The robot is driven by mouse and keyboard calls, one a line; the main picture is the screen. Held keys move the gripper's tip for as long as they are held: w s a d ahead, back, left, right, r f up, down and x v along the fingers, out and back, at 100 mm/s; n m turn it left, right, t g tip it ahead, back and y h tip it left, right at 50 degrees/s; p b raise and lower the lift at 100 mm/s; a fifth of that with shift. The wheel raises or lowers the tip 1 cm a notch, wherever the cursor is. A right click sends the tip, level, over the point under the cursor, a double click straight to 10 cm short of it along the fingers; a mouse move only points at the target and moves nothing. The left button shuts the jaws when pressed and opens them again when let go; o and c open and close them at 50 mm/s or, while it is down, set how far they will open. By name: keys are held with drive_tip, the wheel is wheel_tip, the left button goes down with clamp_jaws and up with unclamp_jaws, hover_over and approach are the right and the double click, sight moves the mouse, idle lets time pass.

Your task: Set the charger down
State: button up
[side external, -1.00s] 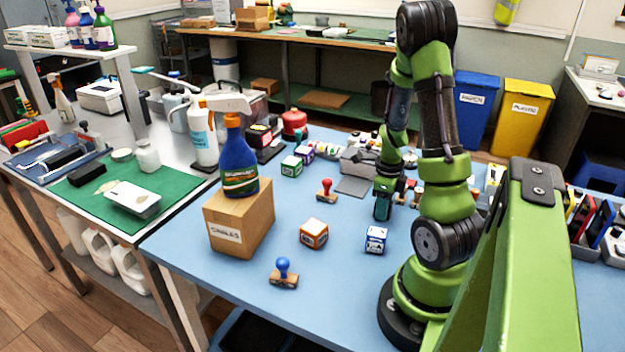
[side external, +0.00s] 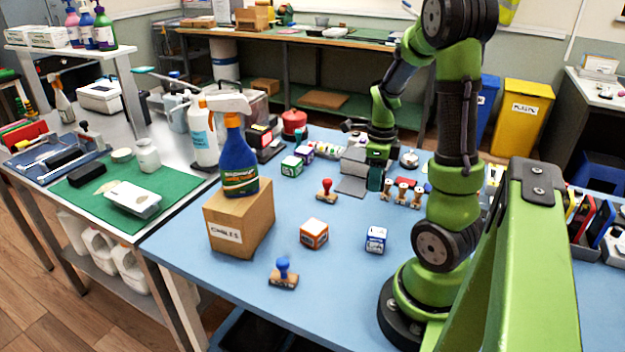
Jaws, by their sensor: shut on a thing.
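My gripper (side external: 376,181) is in the middle of the blue table, pointing down beside a grey stand with a flat plate (side external: 352,186). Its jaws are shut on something. The fingertips are small and dark here, and I cannot make out the charger's shape between them. The charger cannot be told apart anywhere else on the table. I cannot tell how far above the table the gripper is.
Several wooden stamps (side external: 402,192) stand right of my gripper, and a red stamp (side external: 326,190) left of it. An orange-and-white cube (side external: 314,234), a blue-and-white cube (side external: 376,239) and a blue stamp (side external: 284,273) stand nearer. A cardboard box (side external: 257,222) carries a blue spray bottle (side external: 239,160).

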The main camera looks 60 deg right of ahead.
drive_tip(key=shift+m, duration=0.4)
drive_tip(key=w+a+f, duration=0.1)
drive_tip(key=w+a, duration=0.1)
drive_tip(key=w, duration=0.3)
drive_tip(key=w+a+f, duration=0.1)
drive_tip(key=w+a, duration=0.2)
drive_tip(key=w, duration=0.2)
drive_tip(key=w+a+f, duration=0.2)
drive_tip(key=w+a, duration=0.1)
drive_tip(key=w, duration=0.2)
drive_tip(key=shift+w+d+r, duration=0.1)
drive_tip(key=shift+w+d, duration=0.1)
drive_tip(key=shift+w, duration=0.05)
hover_over(275, 188)
drive_tip(key=shift+f+m, duration=0.3)
drive_tip(key=shift+f, duration=2.2)
drive_tip(key=shift+f, duration=0.15)
drive_tip(key=o, duration=1)
drive_tip(key=shift+o, duration=0.2)
